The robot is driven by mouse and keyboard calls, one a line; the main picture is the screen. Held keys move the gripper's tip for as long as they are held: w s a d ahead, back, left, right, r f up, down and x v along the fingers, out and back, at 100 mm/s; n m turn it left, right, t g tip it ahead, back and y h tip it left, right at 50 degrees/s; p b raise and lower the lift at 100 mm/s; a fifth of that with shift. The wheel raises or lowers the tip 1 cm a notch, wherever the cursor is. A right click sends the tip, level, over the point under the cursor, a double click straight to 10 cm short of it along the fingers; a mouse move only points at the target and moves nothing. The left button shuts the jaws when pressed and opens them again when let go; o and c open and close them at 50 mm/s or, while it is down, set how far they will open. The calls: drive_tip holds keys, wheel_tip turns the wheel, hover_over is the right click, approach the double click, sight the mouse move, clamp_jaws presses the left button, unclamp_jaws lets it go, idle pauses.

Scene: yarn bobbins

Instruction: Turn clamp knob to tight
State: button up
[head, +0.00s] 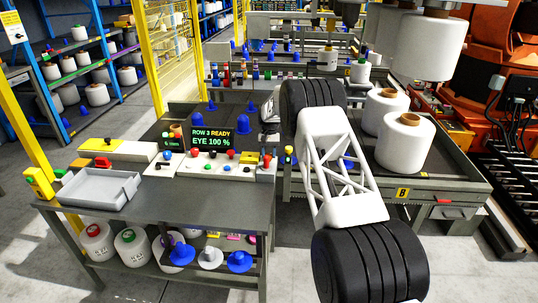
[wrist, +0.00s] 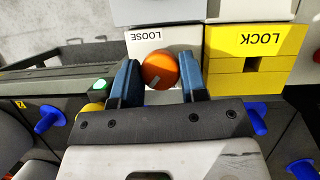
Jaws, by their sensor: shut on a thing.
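The clamp knob (wrist: 160,66) is orange and round, with a small grey mark on its lower left part in the wrist view. It sits in front of a white block with an upside-down LOOSE label (wrist: 146,35). My gripper (wrist: 158,70) has its two blue fingers on either side of the knob and is shut on it. A yellow block with an upside-down LOCK label (wrist: 262,40) stands to the right. In the head view my arm hides the knob, and the fingers cannot be made out.
A console screen (head: 210,138) reads ROW 3 READY, EYE 100 %. A grey tray (head: 92,188) lies on the left bench. Large white bobbins (head: 404,146) stand right of my arm. Blue pegs (wrist: 50,117) and a green-lit button (wrist: 100,84) are near my gripper.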

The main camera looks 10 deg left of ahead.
drive_tip(key=n+h, duration=0.1)
drive_tip(key=n, duration=0.2)
drive_tip(key=shift+a+n, duration=0.1)
drive_tip(key=shift+n, duration=0.3)
drive_tip(key=n+t+h, duration=0.1)
drive_tip(key=n, duration=0.3)
drive_tip(key=shift+h, duration=0.4)
drive_tip(key=o, duration=0.6)
drive_tip(key=shift+t, duration=0.3)
drive_tip(key=v, duration=0.7)
drive_tip(key=shift+w+a+r, duration=0.1)
drive_tip(key=shift+a+r, duration=0.05)
drive_tip(key=shift+r, duration=0.2)
